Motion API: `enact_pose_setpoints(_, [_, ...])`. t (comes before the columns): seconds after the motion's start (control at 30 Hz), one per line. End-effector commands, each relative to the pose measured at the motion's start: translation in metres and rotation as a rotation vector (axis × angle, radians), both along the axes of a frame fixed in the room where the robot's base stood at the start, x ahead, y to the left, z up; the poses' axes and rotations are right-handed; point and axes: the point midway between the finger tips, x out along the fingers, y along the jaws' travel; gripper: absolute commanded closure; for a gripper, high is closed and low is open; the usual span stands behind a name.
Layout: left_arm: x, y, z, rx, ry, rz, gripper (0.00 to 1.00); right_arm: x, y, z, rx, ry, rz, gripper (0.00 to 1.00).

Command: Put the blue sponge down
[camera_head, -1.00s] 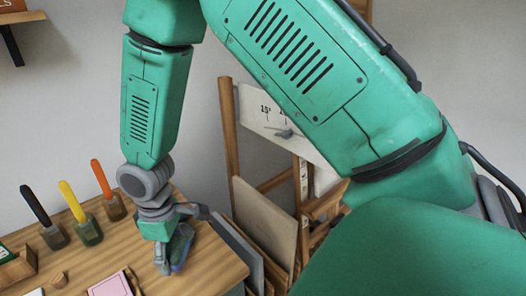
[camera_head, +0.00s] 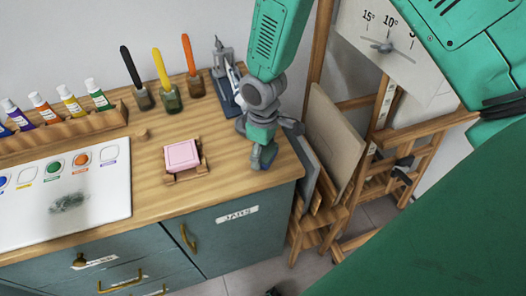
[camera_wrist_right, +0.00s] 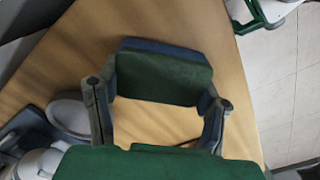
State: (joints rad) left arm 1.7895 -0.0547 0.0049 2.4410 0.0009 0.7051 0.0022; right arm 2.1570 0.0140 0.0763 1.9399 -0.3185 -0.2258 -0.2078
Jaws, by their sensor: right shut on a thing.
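My right gripper (camera_head: 262,155) is low over the right end of the wooden table. It also shows in the right wrist view (camera_wrist_right: 158,108), with a finger on each side of the blue sponge (camera_wrist_right: 165,78) and shut on it. There the sponge shows a dark green broad face with a blue edge at the far side. In the head view the sponge is mostly hidden by the gripper. I cannot tell whether it touches the tabletop.
Left of the gripper, a pink block (camera_head: 181,155) sits on a small wooden holder. Brushes in jars (camera_head: 171,95) and a grey stand (camera_head: 226,90) are behind. A white palette (camera_head: 75,195) lies left. Boards (camera_head: 334,140) and an easel (camera_head: 385,120) stand beyond the table's right edge.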

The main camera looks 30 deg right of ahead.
Motion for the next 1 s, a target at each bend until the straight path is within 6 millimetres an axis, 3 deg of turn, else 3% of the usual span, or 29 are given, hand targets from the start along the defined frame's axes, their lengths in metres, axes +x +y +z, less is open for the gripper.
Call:
enact_pose_setpoints(0.47, [-0.0001, 0.0001, -0.0025, 0.0, 0.0, 0.0, 0.59, 0.0003, -0.0015, -0.0112, 0.002, -0.002, 0.0, 0.85])
enact_pose_setpoints(0.5, [-0.0001, 0.0001, -0.0027, 0.0, 0.0, 0.0, 0.59, 0.0005, -0.0019, -0.0121, 0.002, -0.002, 0.0, 0.36])
enact_pose_setpoints(0.57, [-0.0001, 0.0001, -0.0024, 0.0, 0.0, 0.0, 0.59, 0.0005, -0.0023, -0.0121, 0.003, -0.001, 0.0, 0.18])
enact_pose_setpoints(1.0, [0.0, 0.0001, -0.0023, 0.0, 0.0, 0.0, 0.59, -0.001, -0.0015, -0.0115, 0.0, 0.002, 0.0, 0.18])
